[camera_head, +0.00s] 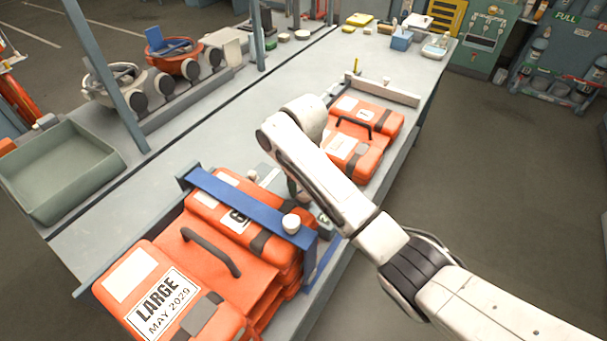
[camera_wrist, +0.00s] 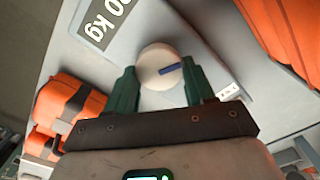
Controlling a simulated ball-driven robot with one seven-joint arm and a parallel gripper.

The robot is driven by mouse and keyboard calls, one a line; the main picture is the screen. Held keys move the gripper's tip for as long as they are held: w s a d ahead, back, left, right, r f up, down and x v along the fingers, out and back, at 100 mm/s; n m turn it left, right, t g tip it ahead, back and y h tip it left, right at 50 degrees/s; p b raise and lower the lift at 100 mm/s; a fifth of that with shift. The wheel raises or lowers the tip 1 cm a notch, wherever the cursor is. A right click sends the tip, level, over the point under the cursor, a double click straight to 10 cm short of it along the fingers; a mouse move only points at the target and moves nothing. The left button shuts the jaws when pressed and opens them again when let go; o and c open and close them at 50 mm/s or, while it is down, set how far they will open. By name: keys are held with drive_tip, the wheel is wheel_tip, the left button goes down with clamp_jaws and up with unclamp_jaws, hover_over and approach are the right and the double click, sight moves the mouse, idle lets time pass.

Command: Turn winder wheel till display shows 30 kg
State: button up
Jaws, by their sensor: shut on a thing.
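The winder wheel (camera_wrist: 152,58) is a round cream knob with a blue mark on its face, in the upper middle of the wrist view. My gripper (camera_wrist: 162,80) has its green fingers on either side of the wheel and is shut on it. The display (camera_wrist: 99,22) is a grey-green panel at the top left of the wrist view. It ends in "0 kg"; the leading digit is cut by the frame edge and I cannot read it surely. In the head view my arm hides the wheel, and the display's reading cannot be made out.
A grey-green tray (camera_head: 60,165) lies at the left. Open floor (camera_head: 510,180) is at the right.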

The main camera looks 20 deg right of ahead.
drive_tip(key=m+p, duration=0.2)
drive_tip(key=m, duration=0.2)
drive_tip(key=shift+r+p, duration=0.1)
drive_tip(key=shift+p, duration=0.25)
drive_tip(key=shift+d+m, duration=0.2)
drive_tip(key=shift+m, duration=1.9)
drive_tip(key=o, duration=1)
drive_tip(key=shift+o, duration=0.2)
wheel_tip(320, 180, up, 8)
drive_tip(key=shift+r+b, duration=0.2)
drive_tip(key=shift+b, duration=0.35)
wheel_tip(320, 180, up, 2)
drive_tip(key=shift+r+p, duration=0.15)
drive_tip(key=shift+p, duration=0.6)
